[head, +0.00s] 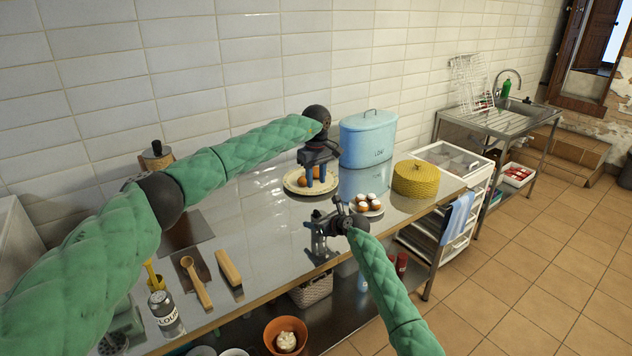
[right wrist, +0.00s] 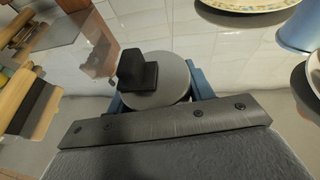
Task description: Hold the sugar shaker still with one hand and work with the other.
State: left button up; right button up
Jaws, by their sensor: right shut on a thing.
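The sugar shaker (head: 319,246) is a small clear-looking vessel at the front edge of the steel table. In the right wrist view its round grey lid (right wrist: 172,82) with a black block on top shows from above. My right gripper (head: 322,232) is shut on it, with a blue finger on each side of the lid. The shaker's base is hard to make out, so I cannot tell whether it touches the table. My left gripper (head: 318,177) is behind it, pointing down over a cream plate (head: 293,188) with orange-brown round things. Its blue fingers look apart, and I see no grip on anything.
A blue bread bin (head: 367,140), a yellow woven cover (head: 415,178) and a small plate of eggs (head: 367,206) stand right of my left gripper. The table's middle is clear.

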jog(key=o, duration=1.1)
jog(key=v, duration=1.2)
jog(key=shift+f, duration=0.15)
